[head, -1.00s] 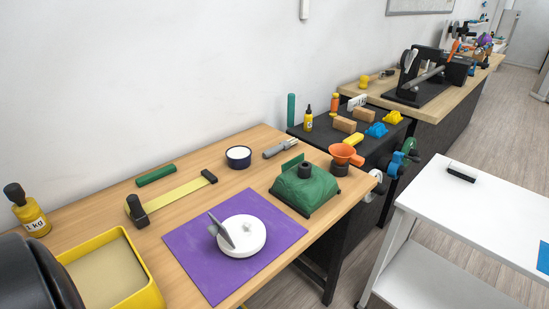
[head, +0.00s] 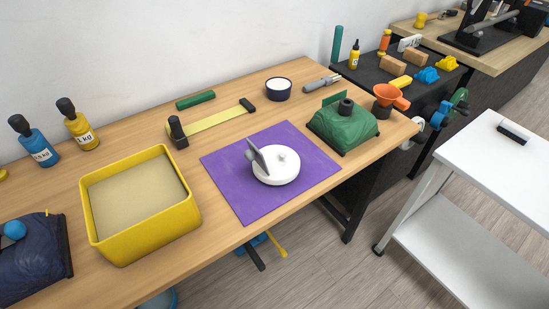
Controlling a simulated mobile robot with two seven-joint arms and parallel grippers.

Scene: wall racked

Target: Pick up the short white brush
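A small block with a white top and a black side (head: 513,132) lies on the upper shelf of the white cart at the right of the head view. It may be the short white brush, but it is too small to tell. Nothing touches it. Neither of my grippers is in view.
The white cart (head: 490,178) stands apart from the wooden bench (head: 135,135). On the bench are a yellow bin (head: 190,213), a purple mat (head: 238,203) with a white disc (head: 277,167), and a green bag (head: 340,131). Open floor (head: 345,275) lies in front.

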